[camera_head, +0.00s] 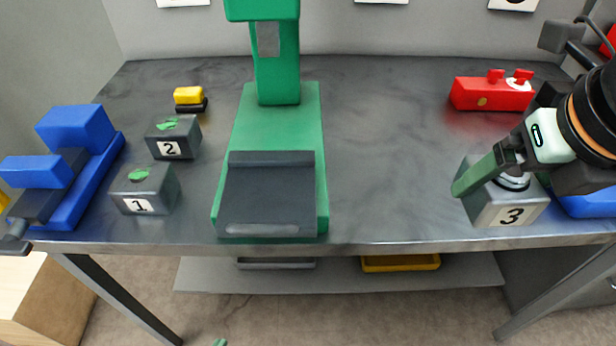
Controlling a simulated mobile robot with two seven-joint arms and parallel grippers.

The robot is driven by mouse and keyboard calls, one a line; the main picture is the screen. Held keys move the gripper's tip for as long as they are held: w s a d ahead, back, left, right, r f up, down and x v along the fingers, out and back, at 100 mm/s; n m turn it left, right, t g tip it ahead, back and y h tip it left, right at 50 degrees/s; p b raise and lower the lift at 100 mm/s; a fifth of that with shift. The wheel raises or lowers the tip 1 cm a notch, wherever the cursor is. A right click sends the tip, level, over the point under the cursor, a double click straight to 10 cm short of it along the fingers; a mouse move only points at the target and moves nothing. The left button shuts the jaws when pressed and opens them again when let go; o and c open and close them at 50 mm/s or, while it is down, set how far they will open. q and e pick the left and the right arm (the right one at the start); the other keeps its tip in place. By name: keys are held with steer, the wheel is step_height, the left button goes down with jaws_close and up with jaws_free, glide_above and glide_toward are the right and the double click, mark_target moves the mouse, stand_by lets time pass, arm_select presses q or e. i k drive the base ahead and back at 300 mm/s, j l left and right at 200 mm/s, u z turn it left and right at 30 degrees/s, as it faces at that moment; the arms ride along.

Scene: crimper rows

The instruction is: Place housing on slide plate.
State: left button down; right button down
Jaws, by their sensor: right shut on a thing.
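My right gripper (509,158) comes in from the right and is shut on a green bar-shaped part, which I take to be the housing (474,175). The housing points left and toward the front, over the left side of the grey block marked 3. The dark slide plate (268,192) lies on the front of the green press base (319,150) at the middle of the table. Its visible top is bare. The housing and gripper are well to the right of it. My left gripper is not in view.
Block 3 (512,215) stands at the right front edge. Blocks 1 (139,204) and 2 (169,147), with green bits on top, stand left of the press. A blue device (78,130) is far left, a red one (490,94) back right. The table between press and block 3 is clear.

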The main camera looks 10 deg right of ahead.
mark_target(270, 190)
steer(key=j+z, duration=0.5)
steer(key=j, duration=1.25)
